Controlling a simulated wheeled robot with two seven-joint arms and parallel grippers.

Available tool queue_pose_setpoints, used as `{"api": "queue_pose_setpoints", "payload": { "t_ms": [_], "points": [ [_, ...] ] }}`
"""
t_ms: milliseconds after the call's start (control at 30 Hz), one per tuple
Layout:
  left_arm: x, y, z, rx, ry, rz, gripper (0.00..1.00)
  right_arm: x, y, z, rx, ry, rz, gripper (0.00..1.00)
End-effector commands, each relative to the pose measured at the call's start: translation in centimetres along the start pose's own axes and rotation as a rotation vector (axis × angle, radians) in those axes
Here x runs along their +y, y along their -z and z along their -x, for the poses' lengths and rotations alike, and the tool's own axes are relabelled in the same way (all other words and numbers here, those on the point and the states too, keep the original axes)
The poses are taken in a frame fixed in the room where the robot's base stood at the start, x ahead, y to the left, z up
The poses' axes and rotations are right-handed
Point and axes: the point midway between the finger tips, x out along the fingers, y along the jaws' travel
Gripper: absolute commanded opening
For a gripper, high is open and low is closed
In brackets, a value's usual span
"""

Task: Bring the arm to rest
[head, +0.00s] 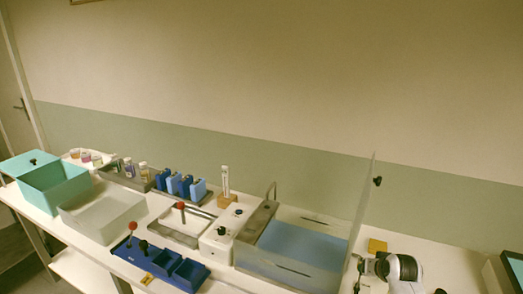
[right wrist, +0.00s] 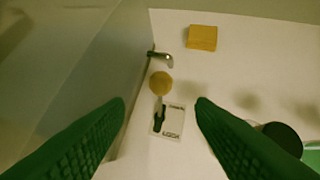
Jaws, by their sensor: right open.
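My right arm (head: 402,268) shows in the head view at the lower right, white and black, over the table's right part. In the right wrist view the two green fingers of my right gripper (right wrist: 161,108) are apart with nothing held between them. Beyond the fingertips lie a white card (right wrist: 174,122) with a dark mark and a round tan knob (right wrist: 161,83). My left gripper is in neither view.
A clear upright panel (head: 364,205) stands left of my right arm, beside a blue-floored bay (head: 300,245).

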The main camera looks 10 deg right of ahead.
Motion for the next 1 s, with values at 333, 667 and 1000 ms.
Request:
{"api": "queue_pose_setpoints", "payload": {
  "t_ms": [333, 667, 1000],
  "points": [
    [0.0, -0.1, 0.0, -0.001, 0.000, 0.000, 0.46, 4.8, 18.3, 9.0, 0.213, -0.010, 0.315, 0.50],
    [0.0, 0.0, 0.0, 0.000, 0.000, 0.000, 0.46, 7.2, 26.4, 17.2, 0.326, -0.069, 0.428, 0.50],
    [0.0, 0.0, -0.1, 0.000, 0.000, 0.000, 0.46, 8.2, 30.4, 22.7, 0.397, -0.118, 0.471, 0.50]
  ]
}}
